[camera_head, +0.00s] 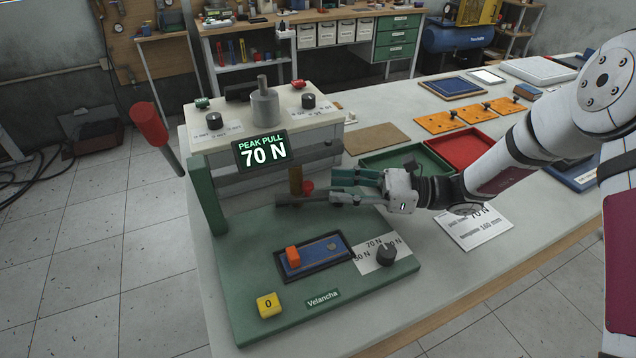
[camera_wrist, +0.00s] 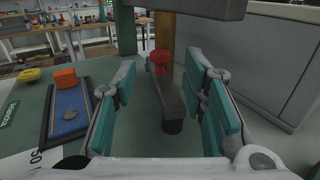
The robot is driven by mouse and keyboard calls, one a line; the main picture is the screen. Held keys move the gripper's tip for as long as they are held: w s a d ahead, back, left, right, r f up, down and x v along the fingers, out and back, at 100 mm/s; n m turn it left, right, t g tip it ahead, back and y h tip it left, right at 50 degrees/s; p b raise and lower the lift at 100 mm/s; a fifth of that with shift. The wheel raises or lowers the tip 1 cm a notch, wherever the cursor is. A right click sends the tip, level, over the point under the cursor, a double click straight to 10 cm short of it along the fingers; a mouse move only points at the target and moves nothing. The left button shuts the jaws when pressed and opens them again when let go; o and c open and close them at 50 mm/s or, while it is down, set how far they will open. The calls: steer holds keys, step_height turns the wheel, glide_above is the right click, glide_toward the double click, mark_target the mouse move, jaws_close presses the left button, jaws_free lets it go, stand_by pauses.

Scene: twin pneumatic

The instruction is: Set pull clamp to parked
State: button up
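The tester has a green base (camera_head: 240,285), a green upright and a display reading "PEAK PULL 70 N" (camera_head: 262,151). Under its crossbar a dark grey clamp lever (camera_head: 290,200) lies beside a brown post (camera_head: 296,180), with a red knob (camera_head: 308,187). In the wrist view the lever (camera_wrist: 170,105) and red knob (camera_wrist: 161,60) lie between my teal finger pads. My gripper (camera_head: 333,189) is open, and gaps show between the lever and both pads in the wrist view (camera_wrist: 165,85). Whether the lever is at its parked setting I cannot tell.
A blue tray (camera_head: 325,252) with an orange block (camera_head: 293,257) sits on the base, near a black dial (camera_head: 386,254) and a yellow "0" button (camera_head: 268,304). Green (camera_head: 400,160) and red (camera_head: 470,148) trays lie behind my gripper. The crossbar (camera_head: 305,160) runs close above my fingers.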

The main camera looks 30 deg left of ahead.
mark_target(318, 195)
steer(key=shift+x, duration=2.55)
jaws_close()
